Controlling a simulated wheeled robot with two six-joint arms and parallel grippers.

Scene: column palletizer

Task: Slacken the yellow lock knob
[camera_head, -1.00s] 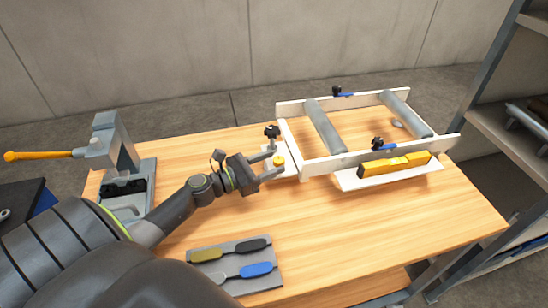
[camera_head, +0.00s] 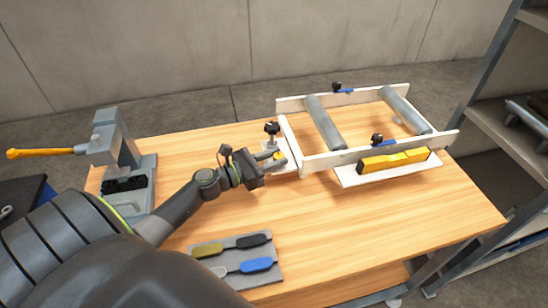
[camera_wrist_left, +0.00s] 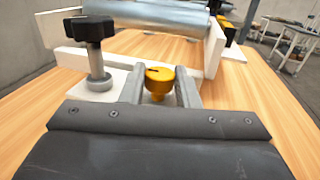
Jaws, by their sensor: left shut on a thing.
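The yellow lock knob (camera_wrist_left: 159,78) sits between the two fingers of my left gripper (camera_wrist_left: 160,88) in the left wrist view, with a dark mark on its top. My left gripper (camera_head: 277,159) is shut on the knob, which shows small in the head view (camera_head: 278,155), partly covered by the fingers. The knob is at the near left end of the white-sided roller frame (camera_head: 350,154). A black star knob on a metal post (camera_wrist_left: 92,45) stands just left of the gripper, apart from it. My right gripper is not in view.
A yellow level (camera_head: 395,160) lies along the frame's front. A grey press with an orange lever (camera_head: 112,150) stands at left. A grey tool tray (camera_head: 235,262) lies in front. The table's right front is clear.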

